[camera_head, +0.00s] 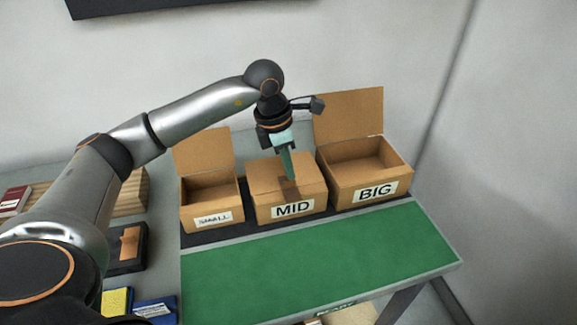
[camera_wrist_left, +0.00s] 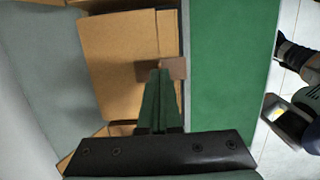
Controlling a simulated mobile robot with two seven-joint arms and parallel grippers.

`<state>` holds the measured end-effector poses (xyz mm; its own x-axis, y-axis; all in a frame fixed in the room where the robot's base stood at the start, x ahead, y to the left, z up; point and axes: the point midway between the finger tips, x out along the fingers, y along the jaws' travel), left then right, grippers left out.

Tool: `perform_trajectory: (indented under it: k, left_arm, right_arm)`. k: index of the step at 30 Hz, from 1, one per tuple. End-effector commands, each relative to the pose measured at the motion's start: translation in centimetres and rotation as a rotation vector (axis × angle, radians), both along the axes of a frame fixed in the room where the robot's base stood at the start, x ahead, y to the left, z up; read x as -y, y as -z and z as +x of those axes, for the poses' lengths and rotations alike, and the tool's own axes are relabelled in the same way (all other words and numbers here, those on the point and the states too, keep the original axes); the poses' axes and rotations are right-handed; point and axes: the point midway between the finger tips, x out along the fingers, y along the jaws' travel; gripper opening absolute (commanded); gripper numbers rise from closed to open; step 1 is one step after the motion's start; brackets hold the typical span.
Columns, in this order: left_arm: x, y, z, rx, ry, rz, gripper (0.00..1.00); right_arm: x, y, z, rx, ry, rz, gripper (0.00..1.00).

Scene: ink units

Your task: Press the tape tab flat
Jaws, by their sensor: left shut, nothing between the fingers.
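The MID box (camera_head: 265,178) stands between two open boxes, its lid closed. Its lid also fills the upper left of the left wrist view (camera_wrist_left: 115,60). A brown tape tab (camera_wrist_left: 176,68) lies at the box's front edge in that view, partly hidden behind my fingertips. My left gripper (camera_head: 290,178) points down over the front part of the MID box lid, shut and empty. Its fingers show end-on beside the tab in the left wrist view (camera_wrist_left: 158,75). I cannot tell whether the fingertips touch the tab. My right gripper is not in view.
The SMALL box (camera_head: 212,217) stands open on the left and the BIG box (camera_head: 375,189) open on the right, lids raised behind. The green mat (camera_head: 320,258) in front is clear. A yellow pad (camera_head: 116,302) and a blue item (camera_head: 155,309) lie at lower left.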

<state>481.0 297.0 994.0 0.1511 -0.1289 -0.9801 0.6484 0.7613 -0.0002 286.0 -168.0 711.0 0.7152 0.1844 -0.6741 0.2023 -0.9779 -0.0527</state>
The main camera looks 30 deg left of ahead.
Motion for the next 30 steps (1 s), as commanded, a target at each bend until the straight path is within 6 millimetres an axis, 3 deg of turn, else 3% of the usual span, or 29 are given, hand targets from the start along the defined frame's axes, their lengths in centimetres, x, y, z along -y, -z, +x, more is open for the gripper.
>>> perform_trajectory:
  k: [10,18,26,30]
  left_arm:
    - [0.0,0.1,0.0,0.000,0.000,0.000,0.00]
    - [0.0,1.3,0.0,0.000,0.000,0.000,0.00]
    - [0.0,1.0,0.0,-0.001,0.000,0.001,0.00]
    - [0.0,-0.1,0.0,0.001,0.000,0.001,0.00]
  right_arm:
    - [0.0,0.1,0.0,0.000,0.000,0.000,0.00]
    - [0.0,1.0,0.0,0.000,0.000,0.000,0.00]
    - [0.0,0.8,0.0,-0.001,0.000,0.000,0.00]
    - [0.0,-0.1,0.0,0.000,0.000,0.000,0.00]
